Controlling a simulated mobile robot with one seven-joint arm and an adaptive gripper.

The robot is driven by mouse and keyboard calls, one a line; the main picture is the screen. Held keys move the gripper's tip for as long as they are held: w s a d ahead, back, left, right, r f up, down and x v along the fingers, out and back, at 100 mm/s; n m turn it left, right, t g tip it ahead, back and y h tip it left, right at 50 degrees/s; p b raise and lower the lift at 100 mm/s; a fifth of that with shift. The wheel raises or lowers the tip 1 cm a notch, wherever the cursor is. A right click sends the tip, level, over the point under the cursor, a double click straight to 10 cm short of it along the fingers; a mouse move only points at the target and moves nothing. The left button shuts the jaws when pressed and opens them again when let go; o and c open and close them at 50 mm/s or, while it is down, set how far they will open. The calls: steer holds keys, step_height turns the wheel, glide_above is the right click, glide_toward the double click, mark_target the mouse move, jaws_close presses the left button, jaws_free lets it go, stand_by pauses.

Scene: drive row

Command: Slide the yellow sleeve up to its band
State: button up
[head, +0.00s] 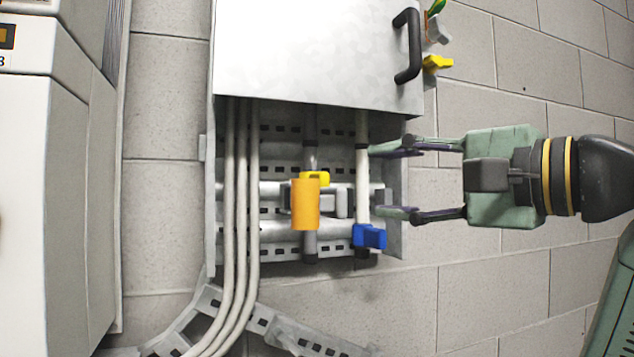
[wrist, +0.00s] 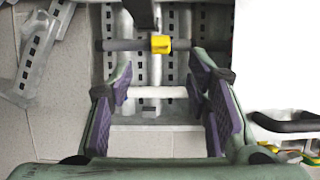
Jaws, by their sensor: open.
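The yellow sleeve (head: 318,179) is a small yellow piece with a tab on the middle grey upright rod (head: 310,243). Its lower part is hidden behind an orange cylinder (head: 304,207). The wrist view, turned sideways, shows the yellow sleeve (wrist: 160,44) on its rod (wrist: 123,45), beyond my fingertips. In the wrist view my gripper (wrist: 161,72) spans the white rod (wrist: 157,92), with no visible contact.
A blue sleeve (head: 369,236) sits low on the white rod (head: 362,185), right of the yellow one. A grey block (head: 341,204) is beside the orange cylinder. Pale cables (head: 241,190) run down on the left. A metal box (head: 312,55) with a black handle (head: 407,46) overhangs above.

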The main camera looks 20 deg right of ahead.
mark_target(330, 183)
steer(key=p+x, duration=0.2)
steer(key=x, duration=0.8)
steer(key=shift+p, duration=0.35)
jaws_close()
stand_by(0.3)
